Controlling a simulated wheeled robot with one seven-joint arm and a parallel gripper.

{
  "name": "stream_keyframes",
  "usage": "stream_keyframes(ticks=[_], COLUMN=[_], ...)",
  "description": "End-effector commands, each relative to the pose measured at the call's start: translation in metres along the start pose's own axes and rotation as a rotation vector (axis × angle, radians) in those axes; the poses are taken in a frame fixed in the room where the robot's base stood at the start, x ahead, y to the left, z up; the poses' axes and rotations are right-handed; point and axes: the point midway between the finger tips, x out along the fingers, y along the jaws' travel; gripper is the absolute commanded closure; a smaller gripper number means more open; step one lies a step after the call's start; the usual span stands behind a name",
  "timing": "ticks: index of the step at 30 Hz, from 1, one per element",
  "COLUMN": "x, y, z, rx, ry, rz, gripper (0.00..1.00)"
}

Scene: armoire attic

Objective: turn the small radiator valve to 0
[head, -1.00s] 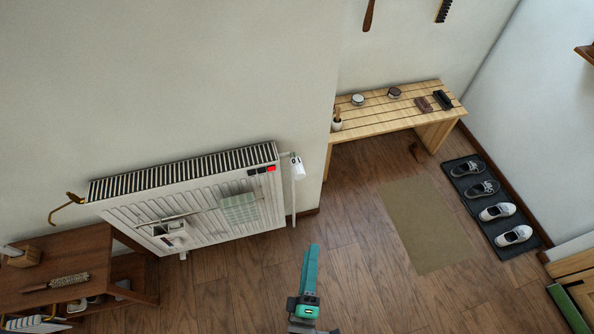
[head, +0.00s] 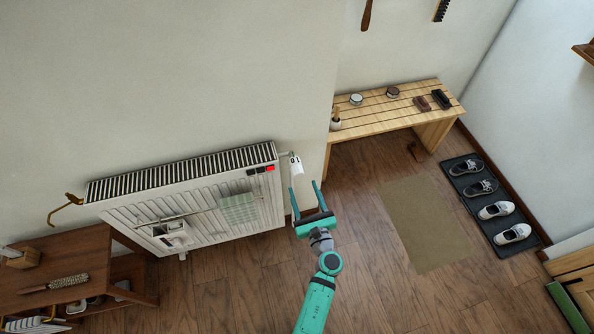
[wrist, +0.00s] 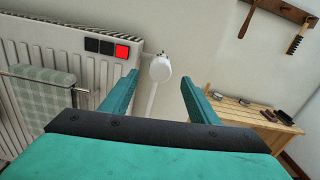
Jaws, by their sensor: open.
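The small radiator valve (head: 296,165) is a white knob at the right end of the white radiator (head: 190,205), on a pipe running down to the floor. A dark mark shows on its top in the head view, too small to read for certain. In the wrist view the valve (wrist: 160,69) appears as a white rounded head, beyond and between my fingertips. My teal gripper (head: 304,185) is open and empty, its two fingers pointing at the valve from the front and below. It appears apart from the valve. In the wrist view the gripper (wrist: 157,82) spans both sides of it.
Two black squares and a red one (wrist: 122,51) sit on the radiator's upper right corner. A checked cloth (head: 239,207) hangs on its front rail. A wooden bench (head: 390,118) stands to the right, a brown table (head: 75,265) to the left.

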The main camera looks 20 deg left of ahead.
Motion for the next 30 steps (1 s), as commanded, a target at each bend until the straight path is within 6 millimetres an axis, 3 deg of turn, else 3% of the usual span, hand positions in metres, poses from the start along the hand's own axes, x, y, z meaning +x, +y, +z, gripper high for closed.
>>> stream_keyframes(ticks=[9,15,28,29,30], x=[0.056,0.081,0.09,0.09,0.09], y=[-0.001,-0.001,0.0,0.0,0.0], z=[0.001,0.001,0.001,0.001,0.001], rx=[0.002,0.003,0.005,0.005,0.005], ry=[-0.002,-0.002,-0.001,-0.001,-0.001], rz=[-0.001,-0.001,-0.002,-0.002,-0.002], gripper=[0.45,0.45,0.45,0.47,0.57])
